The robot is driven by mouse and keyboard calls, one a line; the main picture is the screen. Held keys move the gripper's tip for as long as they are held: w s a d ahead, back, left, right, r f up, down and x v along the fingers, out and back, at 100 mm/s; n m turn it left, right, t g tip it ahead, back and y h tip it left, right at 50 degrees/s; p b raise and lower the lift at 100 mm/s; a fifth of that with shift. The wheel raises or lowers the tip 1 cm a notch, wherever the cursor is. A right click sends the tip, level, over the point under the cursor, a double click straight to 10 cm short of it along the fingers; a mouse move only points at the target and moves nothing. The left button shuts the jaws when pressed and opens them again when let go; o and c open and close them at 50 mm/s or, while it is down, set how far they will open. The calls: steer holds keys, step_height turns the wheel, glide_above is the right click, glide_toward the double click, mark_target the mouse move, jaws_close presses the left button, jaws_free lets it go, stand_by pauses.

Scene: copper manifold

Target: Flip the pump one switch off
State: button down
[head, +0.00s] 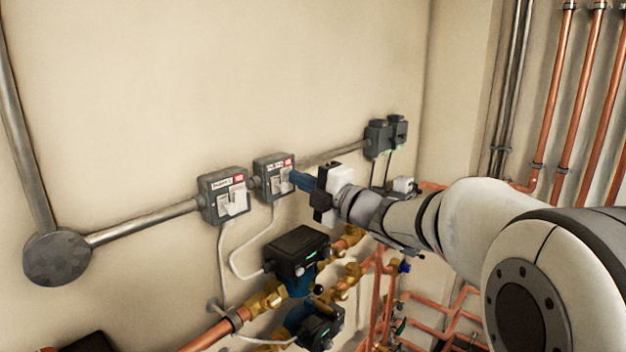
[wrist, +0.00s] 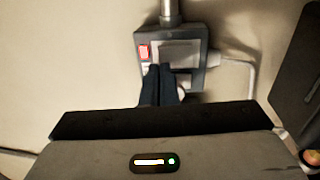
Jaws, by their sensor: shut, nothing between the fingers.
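Two grey switch boxes with white switches and red-and-white labels are on the wall in the head view: a left box (head: 209,187) and a right box (head: 262,165). The label text is too small to read surely, so I cannot tell which is pump one. My gripper (head: 293,177) is shut and empty, its blue fingertips at the right box's switch face. In the wrist view the shut fingertips (wrist: 160,70) overlap the lower part of a grey box (wrist: 198,35) and its pale switch plate (wrist: 178,53). Contact is unclear, and the fingers hide part of the switch.
Grey conduit (head: 145,222) runs along the wall to the boxes. Black-topped pumps (head: 297,245) and brass and copper pipes sit below. Dark sockets (head: 377,138) are to the right. The wall above the boxes is clear.

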steer(key=shift+w+a, duration=0.25)
steer(key=shift+a+r, duration=0.1)
steer(key=shift+a+r+p, duration=0.1)
steer(key=shift+a+p, duration=0.15)
steer(key=shift+p, duration=0.05)
steer(key=shift+d, duration=0.3)
steer(key=r+b+v, duration=0.3)
steer(key=v, duration=1)
steer(key=shift+s+d+b, duration=0.35)
steer(key=shift+b, duration=0.05)
